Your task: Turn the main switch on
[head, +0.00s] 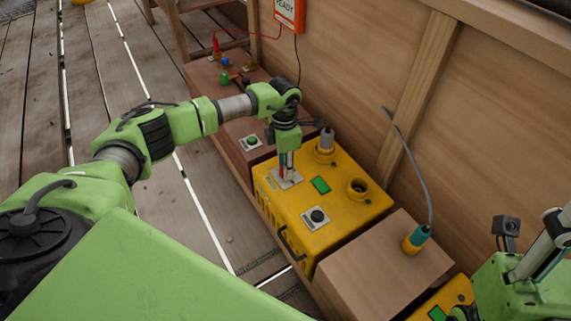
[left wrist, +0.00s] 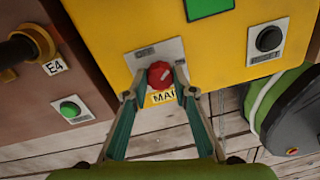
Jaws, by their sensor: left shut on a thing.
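The main switch is a red rotary knob (left wrist: 161,75) on a grey plate, with a label reading "MAI..." below it in the left wrist view. It sits on top of the yellow box (head: 335,210). My left gripper (left wrist: 160,80) points down at the box and has its two fingers closed on the sides of the red knob. In the head view the left gripper (head: 287,172) stands over the plate and the knob is mostly hidden by the fingers. My right arm (head: 530,265) shows at the lower right; its fingertips are not in view.
The yellow box also bears a black button (head: 317,216), a green panel (head: 320,185), an empty round socket (head: 358,188) and a grey-topped plug (head: 326,142). A green button (head: 252,141) is on the brown block beside it. A corded plug (head: 415,239) stands on the right block.

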